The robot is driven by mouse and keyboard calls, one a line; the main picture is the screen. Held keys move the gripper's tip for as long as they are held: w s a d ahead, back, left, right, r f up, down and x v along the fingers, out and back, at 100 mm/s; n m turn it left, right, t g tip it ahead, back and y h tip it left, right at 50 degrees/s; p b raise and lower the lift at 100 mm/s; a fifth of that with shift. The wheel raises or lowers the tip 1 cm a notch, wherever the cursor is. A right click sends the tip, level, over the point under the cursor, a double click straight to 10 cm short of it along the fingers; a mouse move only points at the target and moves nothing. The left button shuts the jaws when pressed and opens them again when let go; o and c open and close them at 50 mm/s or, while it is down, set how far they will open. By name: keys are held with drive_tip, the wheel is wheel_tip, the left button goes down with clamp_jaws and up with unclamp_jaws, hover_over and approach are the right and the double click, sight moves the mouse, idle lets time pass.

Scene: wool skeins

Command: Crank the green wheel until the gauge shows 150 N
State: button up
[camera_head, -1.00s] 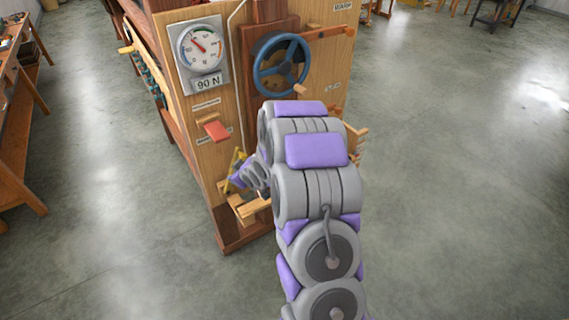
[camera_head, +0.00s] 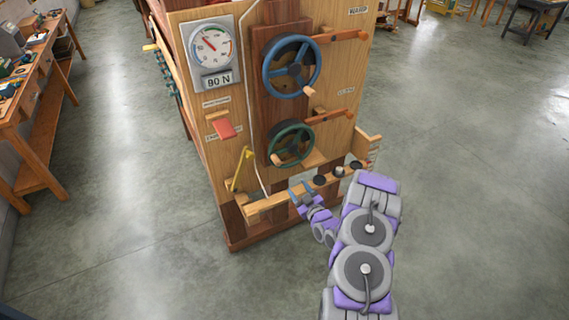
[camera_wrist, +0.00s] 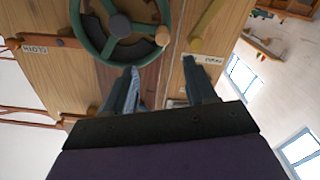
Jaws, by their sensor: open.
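A blue wheel (camera_head: 291,66) sits above the green one. A red lever (camera_head: 224,128) and a yellow lever (camera_head: 241,169) are at the left. A wooden ledge (camera_head: 265,206) crosses below. A workbench (camera_head: 24,97) stands at the far left; floor to the right is clear.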

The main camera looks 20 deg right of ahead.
sight(279, 165)
drive_tip(key=w+b, duration=0.1)
drive_tip(key=w, duration=0.4)
drive_tip(key=w+b, duration=0.1)
drive_tip(key=w, duration=0.4)
drive_tip(key=w+a+b, duration=0.1)
drive_tip(key=w, duration=0.5)
drive_tip(key=shift+a, duration=0.1)
drive_tip(key=shift+w+r, duration=0.1)
drive_tip(key=shift+w, duration=0.55)
clamp_jaws()
